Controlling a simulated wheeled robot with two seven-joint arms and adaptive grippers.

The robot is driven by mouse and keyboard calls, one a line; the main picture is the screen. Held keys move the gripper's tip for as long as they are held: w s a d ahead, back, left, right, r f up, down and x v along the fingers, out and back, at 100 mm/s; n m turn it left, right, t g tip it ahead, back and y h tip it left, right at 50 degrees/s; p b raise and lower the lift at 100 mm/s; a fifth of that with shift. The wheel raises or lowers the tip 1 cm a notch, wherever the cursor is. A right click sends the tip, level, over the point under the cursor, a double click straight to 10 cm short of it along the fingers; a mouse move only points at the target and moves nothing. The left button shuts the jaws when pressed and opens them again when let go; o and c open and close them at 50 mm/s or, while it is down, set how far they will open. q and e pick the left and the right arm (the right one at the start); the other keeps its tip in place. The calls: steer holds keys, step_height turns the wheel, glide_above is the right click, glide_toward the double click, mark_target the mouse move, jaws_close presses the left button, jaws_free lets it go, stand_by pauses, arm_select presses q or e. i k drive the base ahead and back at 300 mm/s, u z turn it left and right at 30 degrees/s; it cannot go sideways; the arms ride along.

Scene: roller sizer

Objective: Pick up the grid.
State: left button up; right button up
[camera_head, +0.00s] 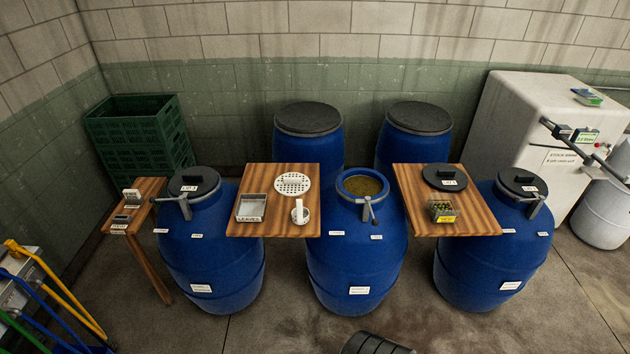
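The grid (293,184) looks to be the white round disc with many holes. It lies flat on the back part of the middle wooden board (273,228), clear of the things beside it. Neither of my grippers is in view.
On the same board are a grey tray (251,208) labelled "LEAVES" and a white cup-like item (300,212). An open blue barrel (335,258) stands right of the board, a lidded one (205,262) left. A second board (455,225) holds a black lid (445,177) and an olive-filled container (441,210).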

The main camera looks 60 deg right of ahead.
mark_target(289, 184)
steer(key=z, duration=0.8)
steer(key=i, duration=0.75)
steer(key=z, duration=0.8)
